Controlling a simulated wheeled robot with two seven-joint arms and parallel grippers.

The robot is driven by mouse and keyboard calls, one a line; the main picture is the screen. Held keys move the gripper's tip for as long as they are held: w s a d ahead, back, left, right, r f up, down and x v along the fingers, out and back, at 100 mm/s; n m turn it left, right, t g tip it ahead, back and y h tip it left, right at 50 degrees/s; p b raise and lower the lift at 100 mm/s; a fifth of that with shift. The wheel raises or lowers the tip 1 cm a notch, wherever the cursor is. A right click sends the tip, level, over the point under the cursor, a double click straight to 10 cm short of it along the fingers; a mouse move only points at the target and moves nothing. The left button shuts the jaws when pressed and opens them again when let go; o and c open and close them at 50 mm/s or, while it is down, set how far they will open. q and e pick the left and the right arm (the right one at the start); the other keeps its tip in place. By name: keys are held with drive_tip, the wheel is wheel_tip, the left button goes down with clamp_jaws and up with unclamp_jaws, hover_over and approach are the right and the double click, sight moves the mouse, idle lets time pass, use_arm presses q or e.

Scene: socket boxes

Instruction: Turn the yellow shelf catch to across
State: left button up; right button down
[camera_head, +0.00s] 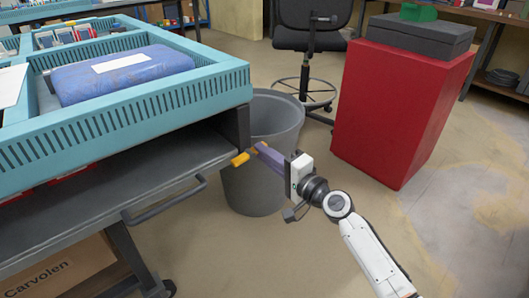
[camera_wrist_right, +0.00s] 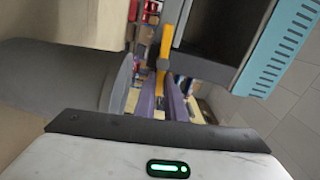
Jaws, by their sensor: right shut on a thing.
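The yellow shelf catch (camera_head: 241,159) is at the right front corner of the grey shelf (camera_head: 120,175), just below a dark corner post. Its visible end points left and slightly down in the head view. In the right wrist view the catch (camera_wrist_right: 166,45) is a long yellow bar running up the picture. My right gripper (camera_head: 260,150) has purple fingers shut on the catch, which partly hide it. The fingers also show in the right wrist view (camera_wrist_right: 161,92), on the catch's lower part. My left gripper is not in view.
A teal slotted tray (camera_head: 170,106) with a blue package (camera_head: 120,75) sits above the shelf. A grey bin (camera_head: 255,195) stands right behind my right gripper. A red cabinet (camera_head: 395,110) and a dark chair (camera_head: 305,40) stand further back. The floor at front right is clear.

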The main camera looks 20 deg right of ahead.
drive_tip(key=shift+f+m, duration=0.2)
drive_tip(key=shift+m, duration=0.4)
drive_tip(key=c, duration=1.8)
unclamp_jaws()
drive_tip(key=shift+s, duration=0.15)
drive_tip(key=shift+v, duration=5.1)
